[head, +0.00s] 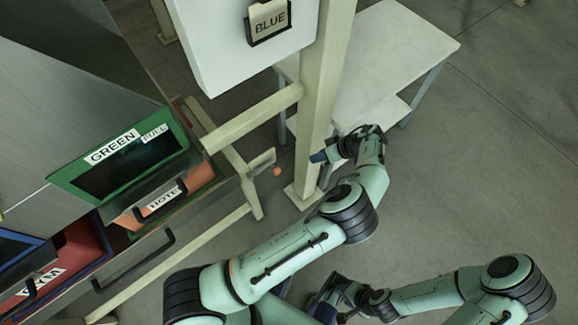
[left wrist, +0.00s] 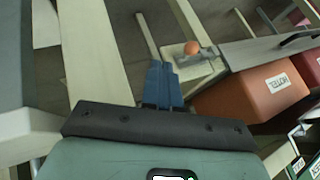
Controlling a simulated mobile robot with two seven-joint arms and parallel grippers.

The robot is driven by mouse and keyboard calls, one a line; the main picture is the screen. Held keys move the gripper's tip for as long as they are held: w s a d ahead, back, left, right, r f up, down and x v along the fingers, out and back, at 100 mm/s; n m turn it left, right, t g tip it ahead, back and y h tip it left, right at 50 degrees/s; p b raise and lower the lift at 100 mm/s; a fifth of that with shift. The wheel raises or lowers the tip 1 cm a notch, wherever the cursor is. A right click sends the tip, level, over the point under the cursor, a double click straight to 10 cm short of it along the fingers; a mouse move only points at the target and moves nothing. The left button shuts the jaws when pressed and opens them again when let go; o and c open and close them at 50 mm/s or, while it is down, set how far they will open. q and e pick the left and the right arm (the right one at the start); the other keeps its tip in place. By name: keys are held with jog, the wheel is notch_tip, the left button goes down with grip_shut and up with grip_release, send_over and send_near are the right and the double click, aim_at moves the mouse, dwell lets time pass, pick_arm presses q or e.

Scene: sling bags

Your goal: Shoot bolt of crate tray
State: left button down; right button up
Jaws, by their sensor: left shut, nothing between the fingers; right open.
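The bolt's round orange knob (head: 277,171) shows in the head view at the right end of the tray's pale rail, beside a small metal plate (head: 259,164). In the left wrist view the knob (left wrist: 192,47) sits just beyond and right of my blue fingertips. My left gripper (head: 318,157) is shut and empty, to the right of the knob and apart from it in the head view. An orange crate (left wrist: 250,104) with a label lies right of the fingers in the left wrist view. My right gripper (head: 325,308) is low in the head view, partly hidden, and open.
A pale upright post (head: 318,110) stands close to my left gripper, with a crossbar (head: 253,117) toward the green-framed bin (head: 70,180). A white panel labelled BLUE (head: 220,50) hangs above. A white table (head: 390,60) stands behind. The floor at right is clear.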

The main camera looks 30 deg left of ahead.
pick_arm(q)
jog(key=s+a+f, duration=0.5)
jog(key=a+f, duration=0.1)
jog(key=a, duration=0.1)
jog(key=shift+a, duration=0.4)
jog(key=shift+f, duration=0.1)
jog(key=s, duration=0.1)
jog(key=s+a, duration=0.1)
jog(key=s+p, duration=0.1)
jog(key=shift+s+a, duration=0.25)
